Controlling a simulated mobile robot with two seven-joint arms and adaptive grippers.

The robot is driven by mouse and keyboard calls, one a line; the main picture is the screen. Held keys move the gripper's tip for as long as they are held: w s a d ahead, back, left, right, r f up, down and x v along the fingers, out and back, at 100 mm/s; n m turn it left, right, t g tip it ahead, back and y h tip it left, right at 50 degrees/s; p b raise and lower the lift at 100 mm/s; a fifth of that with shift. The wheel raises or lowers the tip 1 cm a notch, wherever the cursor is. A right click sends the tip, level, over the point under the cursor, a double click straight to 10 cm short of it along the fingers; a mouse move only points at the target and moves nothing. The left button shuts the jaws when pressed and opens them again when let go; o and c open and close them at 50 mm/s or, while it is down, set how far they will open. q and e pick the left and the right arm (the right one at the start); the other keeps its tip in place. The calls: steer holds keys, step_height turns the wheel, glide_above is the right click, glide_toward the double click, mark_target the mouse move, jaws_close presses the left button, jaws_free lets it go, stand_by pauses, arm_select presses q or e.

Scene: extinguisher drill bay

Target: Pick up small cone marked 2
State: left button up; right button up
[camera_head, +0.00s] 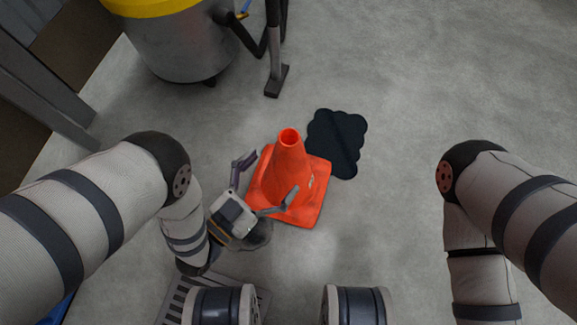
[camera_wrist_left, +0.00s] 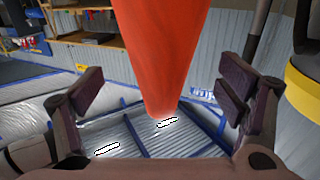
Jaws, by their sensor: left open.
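An orange cone (camera_head: 289,165) with a square base stands upright on the grey floor in the head view. A small mark shows low on its side, too small to read. My left gripper (camera_head: 267,180) is open, reaching in from the cone's lower left, with one finger at the far left side and the other in front of the cone. In the left wrist view the cone (camera_wrist_left: 165,45) hangs down from the top edge between the two spread fingers of the gripper (camera_wrist_left: 163,95), with visible gaps on both sides. My right arm shows at right, but its gripper is out of view.
A dark cloud-shaped patch (camera_head: 337,135) lies on the floor just beyond the cone. A metal drum with a yellow top (camera_head: 180,45) and a floor nozzle (camera_head: 276,75) stand at the upper left. A floor grate (camera_head: 178,300) is at the bottom. The floor at right is clear.

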arm_select(q)
steer(key=b+x, duration=0.1)
steer(key=x, duration=0.2)
steer(key=b+x, duration=0.1)
steer(key=x, duration=0.2)
steer(key=shift+r, duration=0.25)
jaws_close()
steer(key=shift+r, duration=0.15)
